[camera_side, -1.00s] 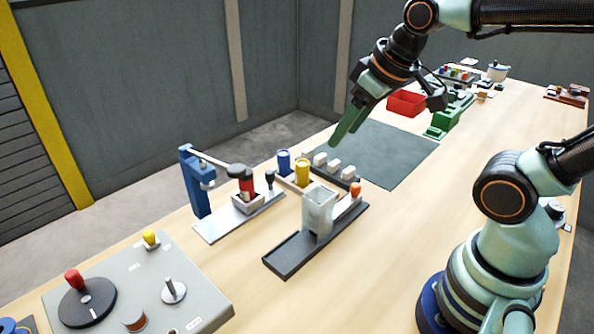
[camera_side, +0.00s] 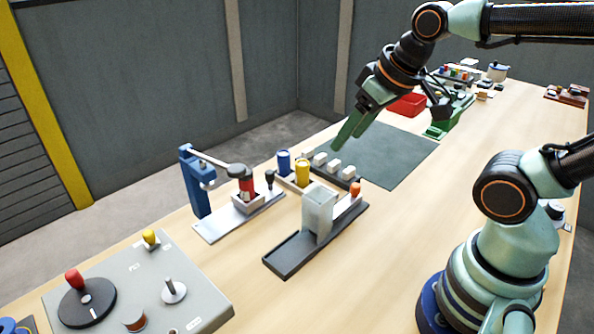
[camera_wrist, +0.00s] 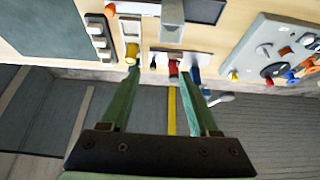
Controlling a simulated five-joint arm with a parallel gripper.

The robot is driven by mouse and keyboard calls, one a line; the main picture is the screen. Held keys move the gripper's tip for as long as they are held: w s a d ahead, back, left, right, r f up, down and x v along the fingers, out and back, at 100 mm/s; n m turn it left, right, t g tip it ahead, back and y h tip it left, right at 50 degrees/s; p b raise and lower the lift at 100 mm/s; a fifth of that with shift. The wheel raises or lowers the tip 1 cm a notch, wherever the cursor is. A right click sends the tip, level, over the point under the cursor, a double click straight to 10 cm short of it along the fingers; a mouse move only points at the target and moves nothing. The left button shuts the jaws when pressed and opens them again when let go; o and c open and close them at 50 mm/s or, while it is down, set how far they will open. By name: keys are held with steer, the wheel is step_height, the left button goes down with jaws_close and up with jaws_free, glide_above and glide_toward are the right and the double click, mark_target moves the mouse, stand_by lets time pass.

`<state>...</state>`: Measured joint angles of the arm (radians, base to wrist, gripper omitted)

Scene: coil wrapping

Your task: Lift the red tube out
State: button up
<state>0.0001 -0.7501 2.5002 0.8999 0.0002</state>
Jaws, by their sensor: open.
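The red tube (camera_side: 246,188) stands upright in a light holder (camera_side: 247,203) on the base plate of a small blue press (camera_side: 200,182). The press's dark round head sits right over its top, seemingly touching; the tube's lower end is hidden in the holder. In the wrist view the red tube (camera_wrist: 173,72) appears small and distant, between the two fingers. My gripper (camera_side: 348,140) is open and empty, above the green mat, up and right of the tube and well apart from it. Its fingers (camera_wrist: 164,82) also show in the wrist view.
A blue tube (camera_side: 283,162) and a yellow tube (camera_side: 302,172) stand in a rack behind the press. White blocks (camera_side: 334,166) line the mat's edge (camera_side: 400,165). A grey block fixture (camera_side: 319,212) stands right of the press. A control panel (camera_side: 140,290) is front left.

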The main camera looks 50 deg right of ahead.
steer(key=o, duration=0.3)
